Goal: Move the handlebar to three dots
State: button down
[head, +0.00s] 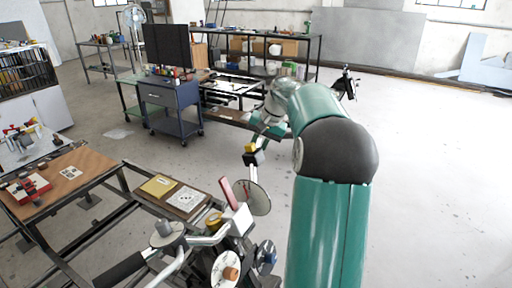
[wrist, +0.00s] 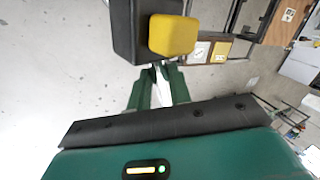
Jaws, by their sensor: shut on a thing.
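The handlebar (head: 208,240) has silver bars and a black grip (head: 120,270) at lower left in the head view. Its far end carries a black block (head: 255,158) with a yellow block (head: 250,148); the wrist view shows the black block (wrist: 127,32) and yellow block (wrist: 173,35) close up. My gripper (head: 261,140) reaches this far end from above. Its green fingers (wrist: 160,72) are shut at the black block; the exact contact is partly hidden. A round disc (head: 259,200) with a red lever (head: 227,191) stands near the bar. I cannot make out three dots.
A dark frame with a brown board (head: 85,165) and a yellow plate (head: 157,186) lies at left. A blue cart (head: 170,108) with a dark screen stands behind. Shelves (head: 270,60) line the back. The floor at right is clear.

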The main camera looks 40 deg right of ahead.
jog(key=shift+s+d+r+t, duration=0.2)
jog(key=shift+s+r+t, duration=0.2)
jog(key=shift+r, duration=0.1)
jog(key=shift+s+d+r, duration=0.1)
jog(key=shift+s+r, duration=0.25)
jog(key=shift+s, duration=0.1)
jog(key=shift+w+f, duration=0.1)
jog(key=c, duration=1.3)
grip_release()
jog(key=shift+w+d+f, duration=0.1)
jog(key=v, duration=1.4)
jog(key=shift+s, duration=0.25)
jog(key=shift+f, duration=0.1)
